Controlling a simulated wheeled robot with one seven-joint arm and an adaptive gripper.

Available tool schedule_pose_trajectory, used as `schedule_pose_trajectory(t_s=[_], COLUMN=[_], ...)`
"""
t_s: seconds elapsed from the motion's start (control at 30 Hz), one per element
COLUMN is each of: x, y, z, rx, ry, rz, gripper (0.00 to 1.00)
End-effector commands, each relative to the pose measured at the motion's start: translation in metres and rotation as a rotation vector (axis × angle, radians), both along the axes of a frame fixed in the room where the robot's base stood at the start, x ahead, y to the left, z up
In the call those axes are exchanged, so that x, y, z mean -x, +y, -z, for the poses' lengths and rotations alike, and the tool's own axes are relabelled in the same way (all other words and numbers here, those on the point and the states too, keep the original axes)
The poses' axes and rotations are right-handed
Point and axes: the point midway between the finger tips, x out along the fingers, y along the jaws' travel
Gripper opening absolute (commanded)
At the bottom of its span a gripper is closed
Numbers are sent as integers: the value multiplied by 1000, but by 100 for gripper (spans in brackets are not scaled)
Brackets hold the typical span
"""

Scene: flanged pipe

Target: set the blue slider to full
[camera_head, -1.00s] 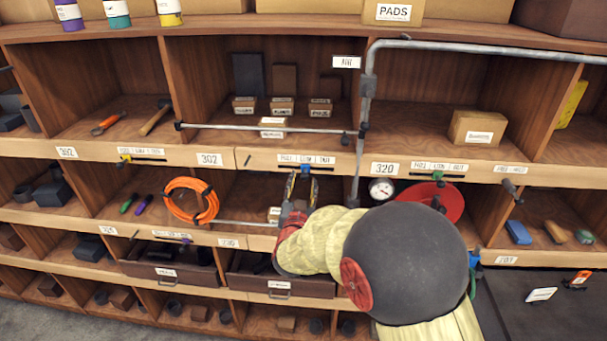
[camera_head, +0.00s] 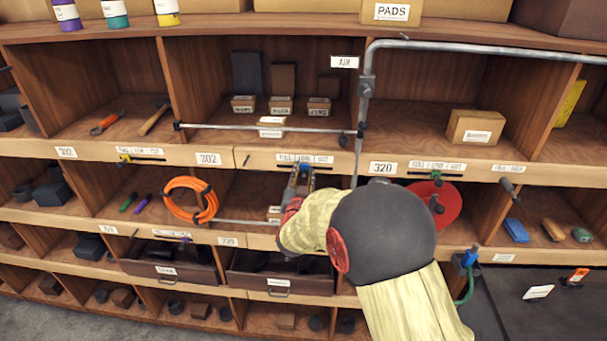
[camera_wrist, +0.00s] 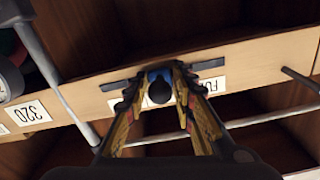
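The blue slider (camera_head: 304,167) sits near the middle of its slot in the shelf edge, under a label strip (camera_head: 304,158) reading FULL, LOW and OUT from left to right. In the wrist view, turned upside down, the blue slider (camera_wrist: 160,75) shows behind its dark round knob (camera_wrist: 159,92). My gripper (camera_head: 301,175) is at the slider. In the wrist view my gripper (camera_wrist: 162,82) has its fingertips closed in on both sides of the knob. The FULL label (camera_wrist: 208,86) is partly hidden by a finger.
A grey pipe (camera_head: 362,120) runs down just right of the slider. A thin horizontal rod (camera_head: 265,128) crosses the bay above. A similar slider strip with a green knob (camera_head: 436,174) lies to the right. An orange cable coil (camera_head: 190,200) is to the left.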

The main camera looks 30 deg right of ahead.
Motion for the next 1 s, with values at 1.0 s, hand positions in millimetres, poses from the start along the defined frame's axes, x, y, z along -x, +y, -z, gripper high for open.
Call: schedule_pose_trajectory(t_s=[1.0], x=[-2], y=[3], z=[1], rx=[0], ry=[0], rz=[-1], gripper=[0])
